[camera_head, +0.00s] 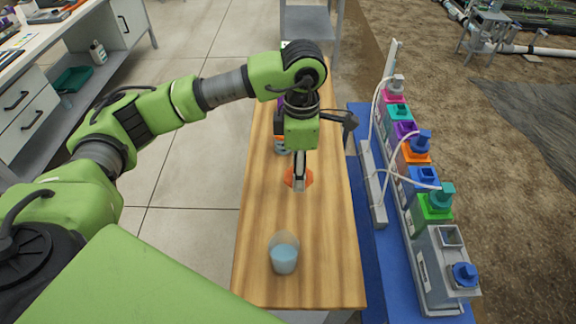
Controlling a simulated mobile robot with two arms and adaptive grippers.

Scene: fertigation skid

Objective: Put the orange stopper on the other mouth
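An orange piece (291,179), which looks like the orange stopper, is at the middle of the wooden table (262,215). My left gripper (300,186) points down over it and hides its centre. Its fingers look close together, but I cannot tell whether they grip the piece or whether it touches the table. A grey tank (437,262) at the front of the row on the right has a square mouth (452,236) that looks open and a blue cap (464,275) on its other mouth. My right gripper is not in view.
A beaker of blue liquid (284,256) stands at the table's near end. A bottle (280,143) is partly hidden behind my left gripper. Several coloured tanks with caps and white tubes line the blue bench (381,270). The table's near left part is clear.

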